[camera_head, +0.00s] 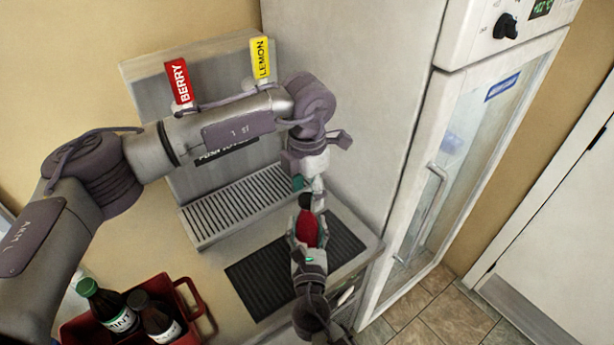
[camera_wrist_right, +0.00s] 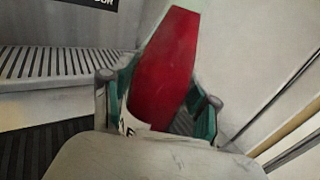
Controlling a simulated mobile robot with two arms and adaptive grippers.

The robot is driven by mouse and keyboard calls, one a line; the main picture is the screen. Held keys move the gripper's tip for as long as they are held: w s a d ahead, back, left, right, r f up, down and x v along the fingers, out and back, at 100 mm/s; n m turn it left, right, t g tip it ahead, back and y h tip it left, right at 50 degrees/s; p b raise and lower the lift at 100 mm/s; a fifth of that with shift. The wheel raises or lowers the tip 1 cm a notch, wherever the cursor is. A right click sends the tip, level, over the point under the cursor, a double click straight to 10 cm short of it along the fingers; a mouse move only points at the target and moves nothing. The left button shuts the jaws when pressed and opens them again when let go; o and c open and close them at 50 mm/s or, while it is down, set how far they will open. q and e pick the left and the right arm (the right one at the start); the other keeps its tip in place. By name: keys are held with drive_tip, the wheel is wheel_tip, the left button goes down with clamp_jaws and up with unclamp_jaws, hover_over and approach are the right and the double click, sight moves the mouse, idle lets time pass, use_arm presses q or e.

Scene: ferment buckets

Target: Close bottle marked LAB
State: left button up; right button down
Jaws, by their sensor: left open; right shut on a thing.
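My right gripper (camera_head: 307,242) is shut on a red bottle (camera_head: 308,227) and holds it above the dark mat, in front of the dispenser. In the right wrist view the bottle (camera_wrist_right: 164,70) stands slightly tilted between the teal fingers. Only a corner of a white label shows low on it, and its marking is not readable. A dark part (camera_head: 305,201) shows at the bottle's upper end; I cannot tell whether it is a cap. My left gripper (camera_head: 308,187) is open, just above the bottle's top. Whether it touches the bottle or has anything between its fingers is unclear.
A dispenser with BERRY (camera_head: 179,82) and LEMON (camera_head: 261,60) handles and a slotted drip tray (camera_head: 238,205) stands behind. The ribbed dark mat (camera_head: 262,283) lies in front. A red crate (camera_head: 192,300) with dark bottles is at lower left. A glass-door cabinet (camera_head: 470,130) stands right.

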use_arm(q)
drive_tip(key=shift+f, duration=0.45)
clamp_jaws()
drive_tip(key=shift+o, duration=0.7)
unclamp_jaws()
drive_tip(key=shift+r, duration=0.1)
wheel_tip(320, 180, up, 12)
